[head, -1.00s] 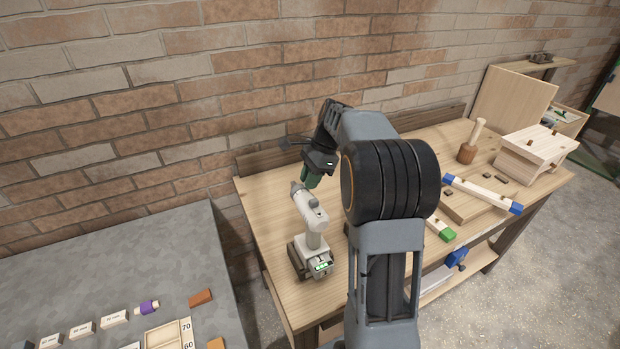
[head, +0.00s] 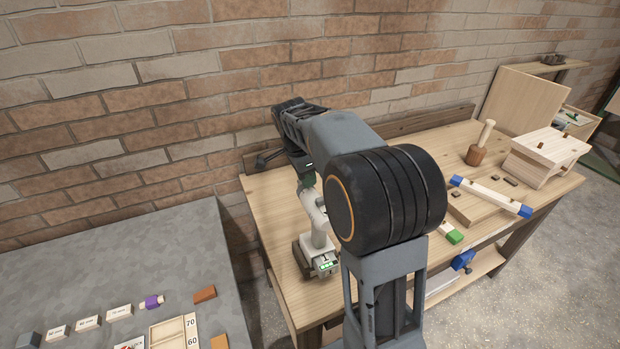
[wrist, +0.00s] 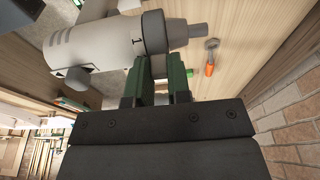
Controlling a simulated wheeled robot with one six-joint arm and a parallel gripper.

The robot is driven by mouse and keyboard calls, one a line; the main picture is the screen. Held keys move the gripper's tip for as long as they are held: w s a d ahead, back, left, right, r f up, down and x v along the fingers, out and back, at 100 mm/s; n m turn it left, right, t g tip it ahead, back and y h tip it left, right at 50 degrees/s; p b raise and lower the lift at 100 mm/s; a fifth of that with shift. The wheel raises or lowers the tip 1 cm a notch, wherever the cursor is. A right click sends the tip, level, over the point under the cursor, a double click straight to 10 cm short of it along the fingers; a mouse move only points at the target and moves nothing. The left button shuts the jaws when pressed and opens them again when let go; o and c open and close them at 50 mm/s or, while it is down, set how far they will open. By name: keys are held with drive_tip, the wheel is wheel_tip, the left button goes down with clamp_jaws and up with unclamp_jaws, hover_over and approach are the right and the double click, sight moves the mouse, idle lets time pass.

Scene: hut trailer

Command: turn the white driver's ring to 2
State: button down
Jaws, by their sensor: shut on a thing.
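The white driver (head: 317,219) stands upright on its battery base on the workbench, partly hidden by my arm. In the wrist view the driver's pale body (wrist: 95,46) lies across the top left, with a dark mark near its front. Its grey ring (wrist: 154,32) sits between the body and the narrower nose. My gripper (wrist: 158,66) has its two green fingers at the ring, one on each side, and is shut on it. In the head view my gripper (head: 306,182) is at the front end of the driver. The number the ring is set to cannot be read.
The workbench (head: 270,205) stands against a brick wall. A mallet (head: 481,143), a wooden box (head: 545,157) and a blue-ended bar (head: 490,196) lie to the right. A grey table (head: 120,265) with small labelled blocks is at the left. An orange-handled tool (wrist: 209,68) lies beyond the nose.

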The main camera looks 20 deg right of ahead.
drive_tip(key=shift+a+h, duration=0.25)
drive_tip(key=shift+h, duration=0.25)
drive_tip(key=shift+b, duration=0.3)
drive_tip(key=c, duration=1.3)
unclamp_jaws()
drive_tip(key=shift+c, duration=0.2)
drive_tip(key=shift+a, duration=0.1)
drive_tip(key=v, duration=1.3)
drive_tip(key=shift+a+r, duration=0.25)
drive_tip(key=shift+r, duration=0.1)
